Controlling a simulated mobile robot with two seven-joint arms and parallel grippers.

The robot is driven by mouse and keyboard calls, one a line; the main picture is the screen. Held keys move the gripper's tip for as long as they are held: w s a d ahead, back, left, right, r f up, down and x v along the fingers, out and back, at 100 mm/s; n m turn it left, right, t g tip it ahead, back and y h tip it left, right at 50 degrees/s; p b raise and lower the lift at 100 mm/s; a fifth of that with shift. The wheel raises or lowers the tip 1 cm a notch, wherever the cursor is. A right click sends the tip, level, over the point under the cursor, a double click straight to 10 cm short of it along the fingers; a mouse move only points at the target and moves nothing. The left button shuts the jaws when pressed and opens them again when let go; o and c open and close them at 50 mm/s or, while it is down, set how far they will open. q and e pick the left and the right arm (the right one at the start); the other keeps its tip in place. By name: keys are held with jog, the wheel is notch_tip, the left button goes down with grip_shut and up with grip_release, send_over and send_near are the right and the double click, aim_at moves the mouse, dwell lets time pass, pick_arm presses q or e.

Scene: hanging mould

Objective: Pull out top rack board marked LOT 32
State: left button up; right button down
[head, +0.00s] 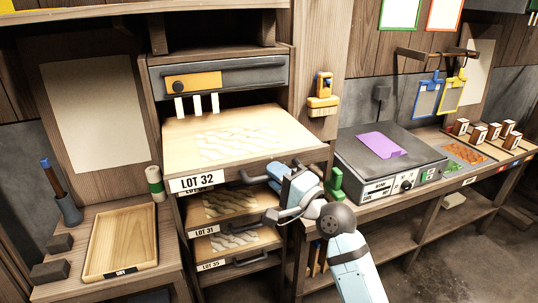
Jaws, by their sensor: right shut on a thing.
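The top rack board marked LOT 32 (278,138) is a pale wooden board with a whitish wavy sheet lying on it. It sticks out of the rack farther than the boards under it, and its label (197,182) is at the front left. My right gripper (268,177) is at the board's front edge, shut on the dark handle there; the arm partly hides the grip. Below are the LOT 31 board (205,232) and another board with a label that looks like LOT 33 (211,265). My left gripper is out of view.
A wooden tray (90,268) sits on the left bench beside a green-and-white roll (155,183). On the right, a grey hot-plate-like unit (350,157) with a purple sheet (381,145) stands on a bench close to the rack. Grey floor shows at lower right.

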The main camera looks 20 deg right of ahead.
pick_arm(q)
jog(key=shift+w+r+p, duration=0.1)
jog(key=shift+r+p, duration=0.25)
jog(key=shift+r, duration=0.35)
pick_arm(e)
jog(key=s, duration=0.3)
jog(key=c, duration=1.1)
grip_release()
jog(key=shift+s, duration=0.1)
pick_arm(q)
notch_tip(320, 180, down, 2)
jog(key=b, duration=0.2)
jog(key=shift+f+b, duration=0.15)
jog(key=shift+b, duration=0.15)
pick_arm(e)
jog(key=v, duration=1.3)
jog(key=shift+s+d, duration=0.2)
jog(key=shift+s, duration=0.15)
